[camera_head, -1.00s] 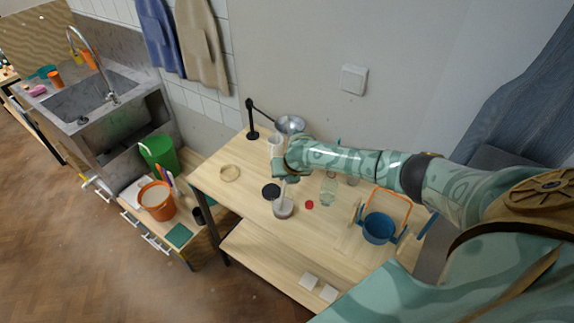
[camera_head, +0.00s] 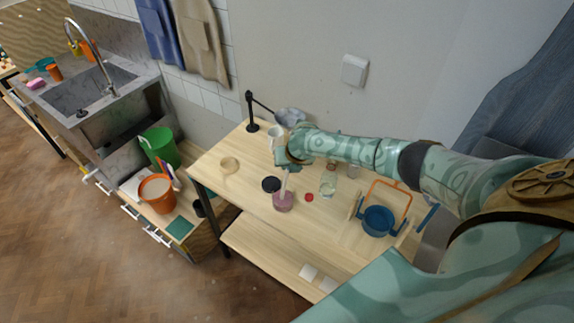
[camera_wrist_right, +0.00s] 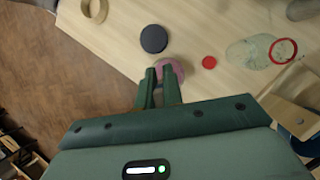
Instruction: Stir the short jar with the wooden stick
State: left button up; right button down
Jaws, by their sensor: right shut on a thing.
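The short jar (camera_head: 283,206) stands upright on the wooden table, with pinkish contents. My right gripper (camera_head: 285,166) is above it, shut on the wooden stick (camera_head: 285,184), a pale stick that points down with its lower end inside the jar. In the right wrist view the jar (camera_wrist_right: 176,70) shows pink just beyond my right gripper (camera_wrist_right: 159,70), whose fingers hide part of it. The stick cannot be made out there. My left gripper is not in view.
A black disc (camera_head: 271,184), a red disc (camera_head: 309,197) and a clear glass jar (camera_head: 328,188) are close to the short jar. A blue bucket (camera_head: 379,222) stands to the right. The table's front left is clear.

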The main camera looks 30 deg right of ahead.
jog(key=shift+s+r, duration=0.1)
jog(key=shift+r, duration=0.15)
notch_tip(320, 180, up, 2)
jog(key=shift+d+r+p, duration=0.1)
jog(key=shift+p, duration=1.1)
jog(key=r+p, duration=0.5)
jog(key=shift+s+d+r, duration=0.25)
jog(key=shift+s+d, duration=0.05)
jog(key=shift+d, duration=0.05)
